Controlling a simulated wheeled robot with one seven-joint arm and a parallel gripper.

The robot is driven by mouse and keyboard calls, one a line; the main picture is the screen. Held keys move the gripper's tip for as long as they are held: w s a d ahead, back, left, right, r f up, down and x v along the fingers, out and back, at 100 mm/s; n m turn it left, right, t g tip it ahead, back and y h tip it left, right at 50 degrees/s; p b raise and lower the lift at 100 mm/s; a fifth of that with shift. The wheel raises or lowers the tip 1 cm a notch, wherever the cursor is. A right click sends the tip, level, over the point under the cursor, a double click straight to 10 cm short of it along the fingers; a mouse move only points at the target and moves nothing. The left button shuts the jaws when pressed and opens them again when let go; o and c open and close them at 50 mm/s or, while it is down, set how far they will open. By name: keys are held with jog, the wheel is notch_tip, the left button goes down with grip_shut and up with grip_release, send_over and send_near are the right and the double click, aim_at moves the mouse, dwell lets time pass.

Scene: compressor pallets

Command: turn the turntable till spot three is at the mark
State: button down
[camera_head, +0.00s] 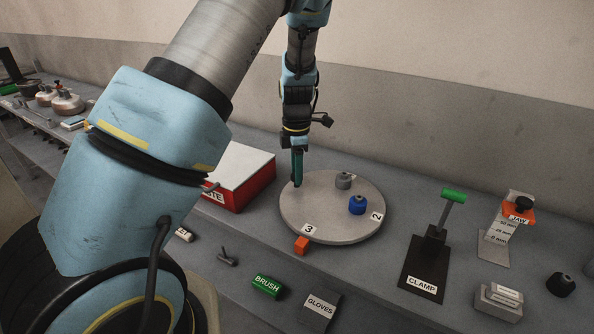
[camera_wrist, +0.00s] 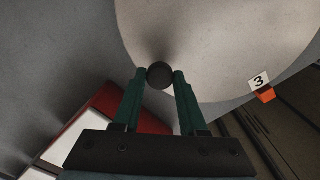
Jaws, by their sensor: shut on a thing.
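The round grey turntable (camera_head: 330,222) lies on the bench. Its white label 3 (camera_head: 310,229) is at the near-left rim, right beside the orange block (camera_head: 301,245), which looks like the mark. The wrist view also shows label 3 (camera_wrist: 259,82) close against the orange block (camera_wrist: 267,95). Label 2 (camera_head: 376,216) is at the right rim. A grey piece (camera_head: 343,180) and a blue piece (camera_head: 356,205) stand on the disc. My gripper (camera_head: 297,181) points down at the left rim, its fingers shut on a dark round knob (camera_wrist: 160,75).
A red box with a white top (camera_head: 243,180) stands close left of the turntable. The clamp (camera_head: 425,262) stands to the right, the jaw stand (camera_head: 500,235) farther right. A green brush block (camera_head: 267,286) and a gloves box (camera_head: 320,306) lie in front.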

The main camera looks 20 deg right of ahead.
jog(key=shift+c, duration=2.3)
grip_release()
jog(key=shift+r, duration=0.1)
notch_tip(320, 180, up, 11)
jog(key=b, duration=0.2)
jog(key=shift+f, duration=0.2)
jog(key=shift+a, duration=0.1)
jog(key=s+a+m, duration=0.4)
jog(key=a+m, duration=0.2)
jog(key=a, duration=0.3)
jog(key=s+a+m+t, duration=0.1)
jog(key=s+a+m, duration=0.3)
jog(key=a+m, duration=0.2)
jog(key=s+a+m, duration=0.4)
jog(key=a+m, duration=0.2)
jog(key=a, duration=0.5)
jog(key=shift+a+f+t, duration=0.3)
jog(key=shift+f, duration=0.15)
